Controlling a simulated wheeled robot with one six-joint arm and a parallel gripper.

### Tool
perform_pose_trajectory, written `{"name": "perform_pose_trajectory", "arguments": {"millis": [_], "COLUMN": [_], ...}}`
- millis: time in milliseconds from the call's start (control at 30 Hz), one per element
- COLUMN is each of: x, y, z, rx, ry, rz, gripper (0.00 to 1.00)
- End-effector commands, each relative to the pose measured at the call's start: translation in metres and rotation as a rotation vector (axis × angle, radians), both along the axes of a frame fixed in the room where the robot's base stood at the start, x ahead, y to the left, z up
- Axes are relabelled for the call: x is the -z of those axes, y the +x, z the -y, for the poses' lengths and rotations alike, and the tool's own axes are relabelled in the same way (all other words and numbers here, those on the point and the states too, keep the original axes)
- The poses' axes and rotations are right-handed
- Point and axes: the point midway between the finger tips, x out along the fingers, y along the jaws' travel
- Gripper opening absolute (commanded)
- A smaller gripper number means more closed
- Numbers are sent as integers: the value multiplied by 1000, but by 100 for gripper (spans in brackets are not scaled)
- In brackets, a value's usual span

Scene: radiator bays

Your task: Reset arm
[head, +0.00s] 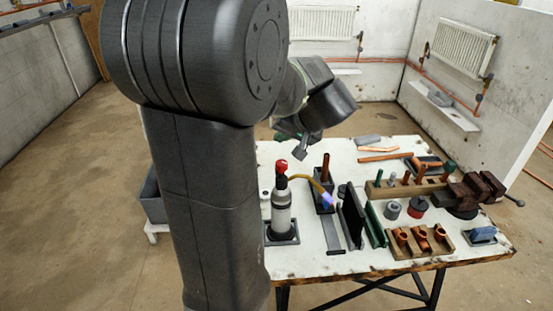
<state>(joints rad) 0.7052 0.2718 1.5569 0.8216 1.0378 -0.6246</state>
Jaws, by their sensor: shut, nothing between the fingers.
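My arm fills the left and middle of the head view. My gripper (303,148) hangs folded over the far left part of the white workbench (300,262), above its top and apart from the things on it. Its fingers look small and dark; they are shut with nothing held. Part of the bench's left side is hidden behind my arm.
A gas torch (281,215) with a red knob stands at the bench's front left. Copper fittings (421,238) sit in a wooden block. A vise (475,193) is at the right. Radiators (463,47) hang on the walls.

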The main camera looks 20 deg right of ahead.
Motion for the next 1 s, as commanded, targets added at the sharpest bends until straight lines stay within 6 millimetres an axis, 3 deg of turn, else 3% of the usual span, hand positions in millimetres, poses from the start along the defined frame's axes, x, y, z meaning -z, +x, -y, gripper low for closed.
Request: {"name": "perform_pose_trajectory", "arguments": {"millis": [333,633,1000], "x": [22,19,-35], "y": [0,0,0], "z": [0,0,0], "rx": [0,1,-1], "ry": [2,2,-2], "rz": [-1,-2,1], "gripper": [0,0,0]}}
